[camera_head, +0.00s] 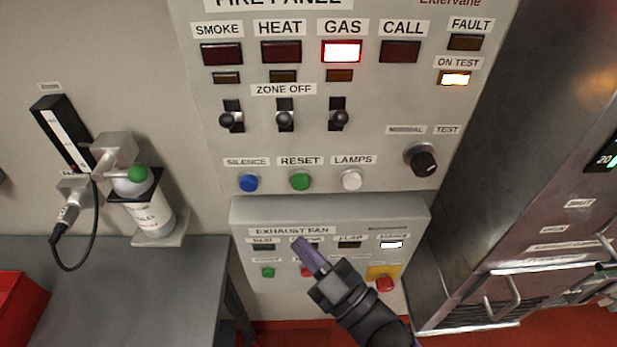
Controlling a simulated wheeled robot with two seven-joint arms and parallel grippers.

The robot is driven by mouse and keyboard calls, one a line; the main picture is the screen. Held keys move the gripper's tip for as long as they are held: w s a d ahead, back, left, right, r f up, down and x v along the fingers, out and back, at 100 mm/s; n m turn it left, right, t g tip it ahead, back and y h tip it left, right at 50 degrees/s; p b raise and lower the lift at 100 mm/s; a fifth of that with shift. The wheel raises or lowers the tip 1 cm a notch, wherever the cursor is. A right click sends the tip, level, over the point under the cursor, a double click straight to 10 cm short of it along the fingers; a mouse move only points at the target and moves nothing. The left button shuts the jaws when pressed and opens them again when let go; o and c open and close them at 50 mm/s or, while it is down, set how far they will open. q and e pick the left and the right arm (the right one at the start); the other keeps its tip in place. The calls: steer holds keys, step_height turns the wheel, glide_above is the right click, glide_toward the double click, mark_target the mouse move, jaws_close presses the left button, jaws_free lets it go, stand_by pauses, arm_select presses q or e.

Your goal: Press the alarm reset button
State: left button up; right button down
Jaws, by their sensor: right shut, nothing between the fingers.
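The fire panel (390,100) fills the upper middle of the view. Its green button (300,180) sits under the label RESET, between the blue SILENCE button (248,182) and the white LAMPS button (351,179). The GAS lamp (341,51) is lit bright, and the ON TEST lamp (455,79) glows amber. My right gripper (303,243) is shut and empty. It shows in front of the exhaust fan box (240,212), below the RESET button and apart from it in the picture. It hides part of that box. My left gripper is out of view.
Three black ZONE OFF toggles (285,120) and a black rotary knob (424,162) are near the buttons. The fan box has a red button on a yellow plate (384,283). A grey table (130,300) with a red bin (20,305) is left; a steel cabinet (520,180) stands right.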

steer(key=b, duration=0.4)
glide_toward(294, 184)
steer(key=w+a+r, duration=0.2)
steer(key=a, duration=0.3)
steer(key=shift+w+d, duration=0.15)
steer(key=shift+w, duration=0.5)
steer(key=shift+f, duration=0.1)
stand_by(0.9)
steer(key=shift+w, duration=0.4)
steer(key=shift+w+b, duration=0.35)
steer(key=shift+w, duration=0.35)
stand_by(0.7)
steer(key=shift+s, duration=0.2)
steer(key=shift+s+p, duration=0.65)
steer(key=shift+s, duration=0.25)
